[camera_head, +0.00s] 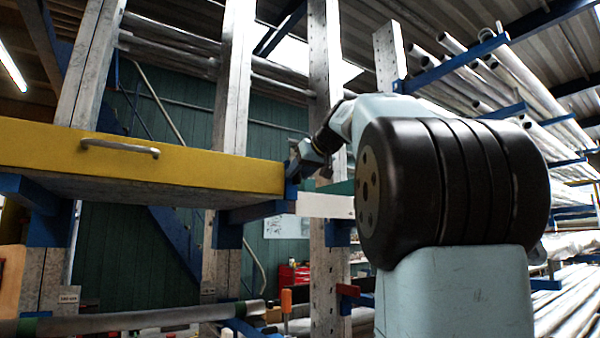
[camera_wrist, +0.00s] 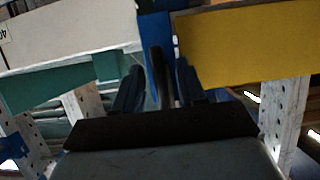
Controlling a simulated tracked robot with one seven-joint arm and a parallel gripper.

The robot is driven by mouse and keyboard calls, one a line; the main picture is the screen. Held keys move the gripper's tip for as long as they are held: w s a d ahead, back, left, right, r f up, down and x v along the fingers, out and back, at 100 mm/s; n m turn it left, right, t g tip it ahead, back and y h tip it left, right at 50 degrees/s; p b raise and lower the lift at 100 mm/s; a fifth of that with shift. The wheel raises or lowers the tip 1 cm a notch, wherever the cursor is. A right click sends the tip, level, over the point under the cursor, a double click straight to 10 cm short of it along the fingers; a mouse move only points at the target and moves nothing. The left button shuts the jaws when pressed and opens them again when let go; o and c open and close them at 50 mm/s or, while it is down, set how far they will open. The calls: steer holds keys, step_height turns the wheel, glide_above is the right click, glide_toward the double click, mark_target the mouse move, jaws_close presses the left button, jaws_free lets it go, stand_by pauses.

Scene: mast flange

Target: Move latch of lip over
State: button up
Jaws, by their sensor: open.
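A yellow-fronted shelf lip (camera_head: 200,168) with a metal handle (camera_head: 120,147) spans the left of the head view. It also shows at the right of the wrist view (camera_wrist: 250,50). A blue upright piece (camera_wrist: 156,28) stands beside its end, with a narrow dark bar (camera_wrist: 165,72) running down it; which part is the latch I cannot tell for sure. My gripper (camera_head: 305,166) is at the right end of the yellow lip. In the wrist view my gripper (camera_wrist: 157,82) is open, its fingers on either side of the bar; contact is not clear.
A white panel (camera_wrist: 70,35) with a green strip (camera_wrist: 65,82) below lies left of the blue piece. Perforated metal posts (camera_head: 325,90) stand behind. Racks of pipes (camera_head: 490,70) fill the right. A dark tube (camera_head: 140,318) lies low at the left.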

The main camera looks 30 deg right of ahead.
jaws_close()
stand_by(0.3)
stand_by(0.3)
